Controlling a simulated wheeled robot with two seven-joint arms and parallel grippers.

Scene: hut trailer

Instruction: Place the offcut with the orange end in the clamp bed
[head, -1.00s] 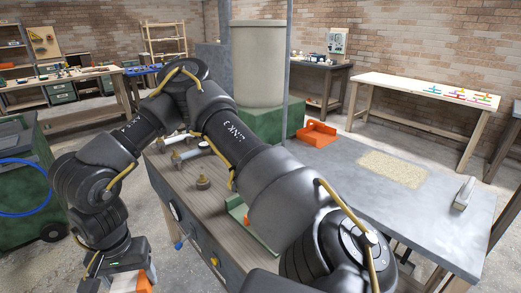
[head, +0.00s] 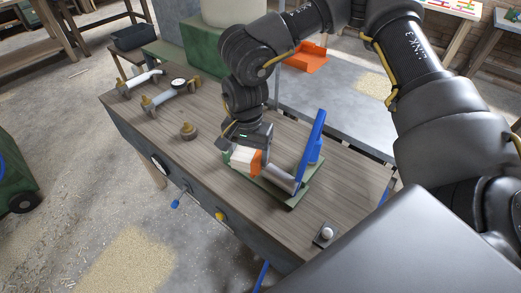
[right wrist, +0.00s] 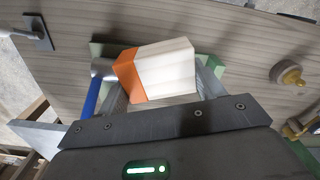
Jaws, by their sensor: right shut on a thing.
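The offcut (head: 242,157) is a pale block with an orange end (head: 256,163). My right gripper (head: 250,150) points down and is shut on it. The right wrist view shows the offcut (right wrist: 168,68) between the two fingers, orange end to the left. The clamp bed (head: 291,201) is a green base on the bench with a grey cylinder (head: 281,178) and a tall blue lever (head: 313,140). The offcut is over the bed, its orange end towards the cylinder. I cannot tell whether it touches the bed, which it partly hides. My left gripper is not in view.
An orange tray (head: 305,57) lies on the grey table behind.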

